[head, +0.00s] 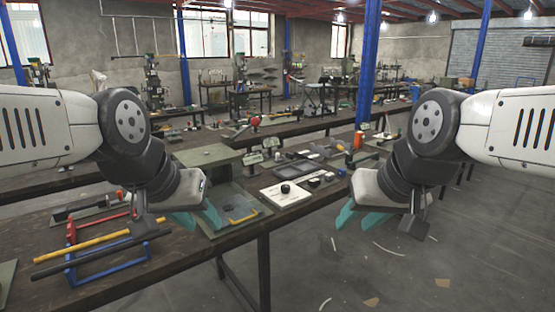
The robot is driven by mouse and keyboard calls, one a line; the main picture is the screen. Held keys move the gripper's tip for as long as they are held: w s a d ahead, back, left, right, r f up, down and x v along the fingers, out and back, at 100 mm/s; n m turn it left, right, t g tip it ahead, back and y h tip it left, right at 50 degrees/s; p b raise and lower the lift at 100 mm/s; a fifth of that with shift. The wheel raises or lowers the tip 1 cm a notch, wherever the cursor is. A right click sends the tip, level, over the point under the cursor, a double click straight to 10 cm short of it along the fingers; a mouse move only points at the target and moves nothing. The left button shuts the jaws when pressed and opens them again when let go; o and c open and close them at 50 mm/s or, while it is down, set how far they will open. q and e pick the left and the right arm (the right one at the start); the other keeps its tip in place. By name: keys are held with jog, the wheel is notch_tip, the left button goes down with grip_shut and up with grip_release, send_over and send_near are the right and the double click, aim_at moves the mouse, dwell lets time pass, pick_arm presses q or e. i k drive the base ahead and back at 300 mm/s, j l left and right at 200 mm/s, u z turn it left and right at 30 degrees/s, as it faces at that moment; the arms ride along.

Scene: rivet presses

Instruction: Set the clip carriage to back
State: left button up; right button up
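I cannot tell for sure which part is the clip carriage. My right gripper (358,214) is open and empty, over the floor to the right of the bench.
A white panel with a black knob (287,197) lies right of the machine. A blue and red frame with long yellow and black bars (97,243) lies at the left. An orange cylinder (358,139) stands farther back. The floor at the right is mostly clear.

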aim_at(279, 161)
jog(key=i+l+z, duration=0.1)
jog(key=i+l, duration=0.2)
jog(key=i, duration=0.25)
jog(key=i+l+z, duration=0.1)
jog(key=i+l, duration=0.15)
jog(key=i, duration=0.3)
jog(key=i+l+z, duration=0.1)
jog(key=i, duration=0.45)
jog(key=i+l+z, duration=0.1)
jog(key=i+l, duration=0.15)
jog(key=i, duration=0.3)
